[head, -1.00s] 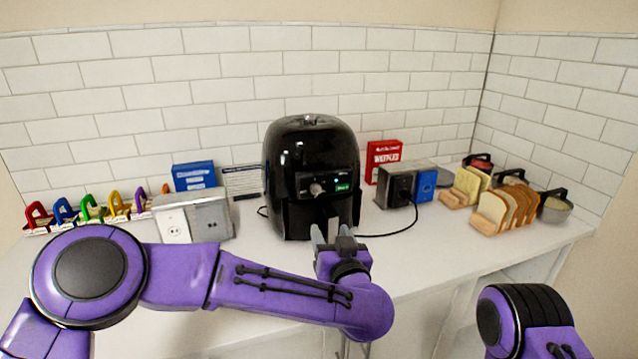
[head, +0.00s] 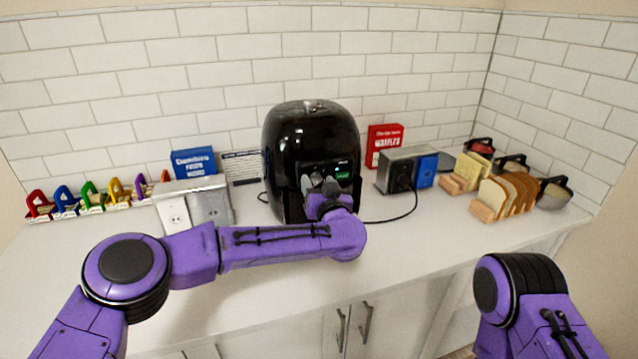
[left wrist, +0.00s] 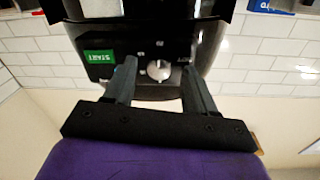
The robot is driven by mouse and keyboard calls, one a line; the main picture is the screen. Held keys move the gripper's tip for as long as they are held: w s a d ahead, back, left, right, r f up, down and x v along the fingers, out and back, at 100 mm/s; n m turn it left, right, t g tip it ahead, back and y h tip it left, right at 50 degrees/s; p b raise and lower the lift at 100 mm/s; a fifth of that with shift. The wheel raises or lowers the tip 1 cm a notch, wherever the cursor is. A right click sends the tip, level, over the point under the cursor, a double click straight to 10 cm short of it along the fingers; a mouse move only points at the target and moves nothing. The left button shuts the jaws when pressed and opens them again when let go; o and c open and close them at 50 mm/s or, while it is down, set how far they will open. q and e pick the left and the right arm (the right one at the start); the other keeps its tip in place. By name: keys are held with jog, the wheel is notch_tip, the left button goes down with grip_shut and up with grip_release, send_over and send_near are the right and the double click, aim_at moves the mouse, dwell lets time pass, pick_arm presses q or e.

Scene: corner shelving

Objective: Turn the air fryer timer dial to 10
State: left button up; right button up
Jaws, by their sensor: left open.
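The black air fryer (head: 312,135) stands on the counter against the tiled wall. Its front panel has a green START button (head: 342,175), which also shows in the left wrist view (left wrist: 99,57). The silver timer dial (left wrist: 159,70) shows between my left fingers in the left wrist view, a little beyond their tips; its number marks are too small to read. My left gripper (head: 319,184) is open in front of the panel, fingers pointing at it, and hides most of the dial in the head view. My right gripper is out of view; only part of my right arm shows at lower right.
A grey outlet box (head: 212,207) stands left of the fryer, with a blue box (head: 193,164) behind it. Another outlet box (head: 396,170) with a plugged cord, a red box (head: 383,146) and bread slices (head: 497,193) are right. The front counter is clear.

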pick_arm(q)
jog(key=shift+w+f, duration=0.1)
grip_shut()
